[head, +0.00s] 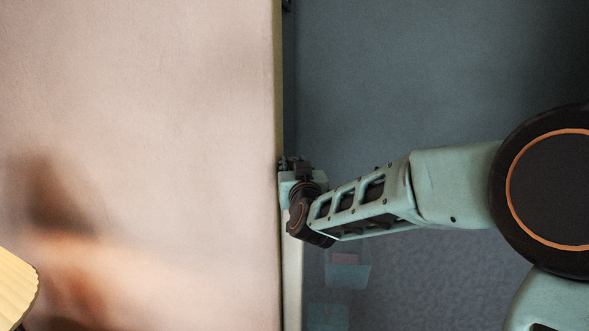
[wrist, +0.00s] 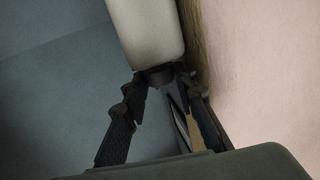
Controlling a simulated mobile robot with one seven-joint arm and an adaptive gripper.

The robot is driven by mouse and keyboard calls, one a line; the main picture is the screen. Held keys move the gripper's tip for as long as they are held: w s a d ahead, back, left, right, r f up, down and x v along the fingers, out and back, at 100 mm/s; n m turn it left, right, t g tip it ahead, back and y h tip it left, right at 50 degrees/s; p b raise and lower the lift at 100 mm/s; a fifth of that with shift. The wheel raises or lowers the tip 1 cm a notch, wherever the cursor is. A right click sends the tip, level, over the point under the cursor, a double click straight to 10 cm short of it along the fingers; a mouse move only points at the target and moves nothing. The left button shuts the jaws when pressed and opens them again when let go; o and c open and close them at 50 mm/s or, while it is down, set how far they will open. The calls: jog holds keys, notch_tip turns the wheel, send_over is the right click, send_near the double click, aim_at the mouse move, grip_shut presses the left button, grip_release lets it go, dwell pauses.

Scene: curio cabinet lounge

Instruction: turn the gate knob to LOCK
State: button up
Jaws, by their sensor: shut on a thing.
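My gripper (wrist: 160,82) has its two black fingers converging in the wrist view. They are shut on a small dark knob (wrist: 159,72) at the end of a pale, rounded post-like piece (wrist: 147,35). No LOCK mark or pointer can be made out, so the knob's turn cannot be told. In the head view my gripper (head: 288,165) is at the edge of a pink wall, partly hidden by my own wrist. The knob is hidden there. A pale upright strip (head: 292,275) shows below my wrist along the wall edge.
The pink wall (head: 140,120) fills the left and stands close beside my gripper. A blue-grey surface (head: 420,70) lies behind my arm. Faint teal box-like shapes (head: 347,273) show below my arm. A yellow ribbed shade (head: 15,285) is at the lower left.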

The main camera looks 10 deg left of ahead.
dwell(0.3)
jog(key=o, duration=1.2)
jog(key=shift+c, duration=0.2)
jog(key=shift+s+a, duration=0.1)
jog(key=shift+s, duration=0.45)
jog(key=v, duration=0.7)
jog(key=shift+d, duration=0.3)
jog(key=shift+w, duration=0.1)
